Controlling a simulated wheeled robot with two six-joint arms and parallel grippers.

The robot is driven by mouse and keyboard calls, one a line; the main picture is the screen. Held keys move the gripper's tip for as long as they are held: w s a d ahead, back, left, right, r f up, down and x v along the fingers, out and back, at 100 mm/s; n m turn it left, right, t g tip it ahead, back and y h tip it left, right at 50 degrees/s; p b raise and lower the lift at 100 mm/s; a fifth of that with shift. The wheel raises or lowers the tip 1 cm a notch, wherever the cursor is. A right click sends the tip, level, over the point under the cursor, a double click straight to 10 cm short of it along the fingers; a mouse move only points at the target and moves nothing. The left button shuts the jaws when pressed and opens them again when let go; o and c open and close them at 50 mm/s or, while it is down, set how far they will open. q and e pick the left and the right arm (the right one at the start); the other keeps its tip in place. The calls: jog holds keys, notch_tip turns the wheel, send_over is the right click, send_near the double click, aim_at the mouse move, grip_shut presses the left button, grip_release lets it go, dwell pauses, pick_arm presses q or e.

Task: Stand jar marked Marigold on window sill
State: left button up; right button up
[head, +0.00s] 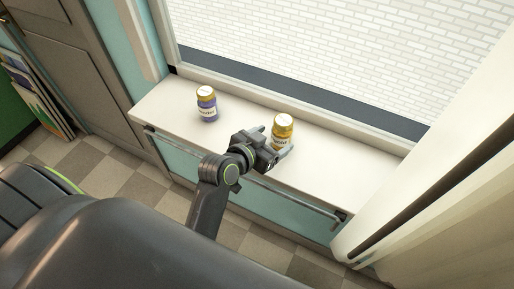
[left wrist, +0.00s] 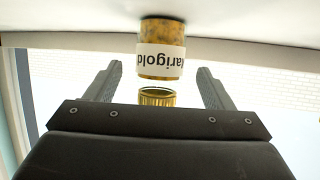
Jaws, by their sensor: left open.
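The Marigold jar (head: 282,131), yellow-orange with a gold lid and a white label, stands upright on the white window sill (head: 330,173). In the left wrist view the picture is upside down; the jar (left wrist: 161,33) shows there with most of its name readable and its base against the sill. My left gripper (head: 277,140) is open at the jar, one finger to each side of it. In the left wrist view there are clear gaps between the fingers and the jar. My right gripper is not in view.
A purple jar (head: 207,105) with a gold lid and a white label stands on the sill to the left. The window frame (head: 300,97) runs behind. A rail (head: 250,180) runs along the sill's front. The sill is bare to the right.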

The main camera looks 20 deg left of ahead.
pick_arm(q)
jog(key=b+v, duration=0.1)
jog(key=v, duration=0.6)
dwell(0.4)
